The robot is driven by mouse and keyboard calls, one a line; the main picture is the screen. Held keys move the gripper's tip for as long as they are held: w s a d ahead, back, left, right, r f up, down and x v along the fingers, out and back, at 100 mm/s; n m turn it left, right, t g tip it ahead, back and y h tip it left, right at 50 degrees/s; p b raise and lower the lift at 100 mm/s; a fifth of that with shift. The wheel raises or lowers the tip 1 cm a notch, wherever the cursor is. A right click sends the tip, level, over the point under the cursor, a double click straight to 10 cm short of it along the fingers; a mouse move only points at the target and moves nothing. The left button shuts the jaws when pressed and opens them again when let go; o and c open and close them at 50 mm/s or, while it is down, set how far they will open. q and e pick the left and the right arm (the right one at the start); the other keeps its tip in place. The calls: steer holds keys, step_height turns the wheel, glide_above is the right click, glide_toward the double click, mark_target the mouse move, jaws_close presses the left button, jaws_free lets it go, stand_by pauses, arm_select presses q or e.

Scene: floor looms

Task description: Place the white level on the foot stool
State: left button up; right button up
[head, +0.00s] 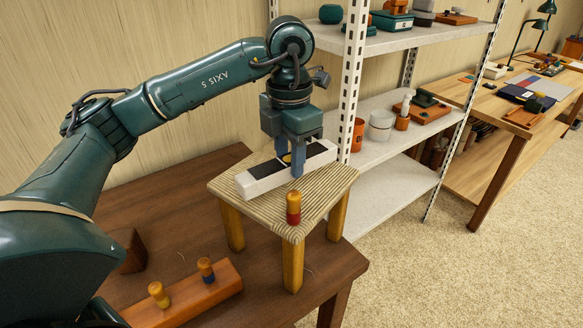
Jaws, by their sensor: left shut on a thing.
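The white level (258,184) is a long white bar with dark parts on its top face and a yellow spot near its middle. It lies along the top of the foot stool (252,209), or very close above it; I cannot tell whether it touches. The stool has a woven top and wooden legs and stands on a dark brown table. My left gripper (290,169) points down over the level with its blue fingers shut on the level's middle. My right gripper is not in view.
A red and yellow peg (293,208) stands on the stool's near corner, close to the level. A wooden block (190,295) with two pegs lies on the brown table (180,209). A metal shelf (398,155) stands close behind the stool. A workbench (493,96) is at the right.

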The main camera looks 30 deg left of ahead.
mark_target(290, 180)
arm_select(q)
steer(key=shift+f, duration=0.9)
step_height(290, 180, down, 4)
steer(key=shift+r+p, duration=0.15)
steer(key=shift+p, duration=0.2)
steer(key=shift+f+b, duration=0.25)
steer(key=shift+b, duration=0.05)
steer(key=o, duration=1)
steer(key=shift+o, duration=0.2)
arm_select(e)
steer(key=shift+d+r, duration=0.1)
